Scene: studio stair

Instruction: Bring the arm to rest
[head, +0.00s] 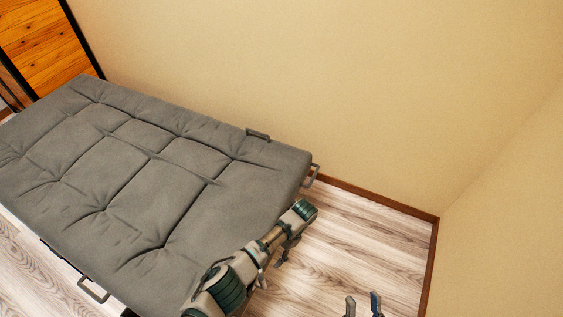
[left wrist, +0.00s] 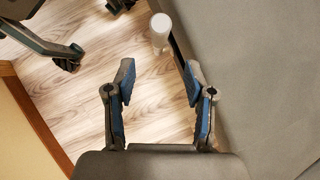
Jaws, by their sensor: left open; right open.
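My left arm (head: 227,287) reaches in from the bottom of the head view, along the near right edge of the grey padded bed. My left gripper (head: 273,268) hangs at its end, pointing down beside the bed edge. In the left wrist view the left gripper (left wrist: 158,92) is open, with nothing between its two blue-padded fingers and wooden floor beneath. My right gripper (head: 362,306) shows only its two fingertips at the bottom edge of the head view, apart and empty over the floor. The rest of the right arm is out of the picture.
The grey padded bed (head: 140,170) fills the left, with metal handles on its edges. A whitish cylinder (left wrist: 160,28) shows beyond the left fingers beside the bed. Beige walls (head: 330,80) close the back and right. Wooden floor (head: 370,240) is clear between bed and walls.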

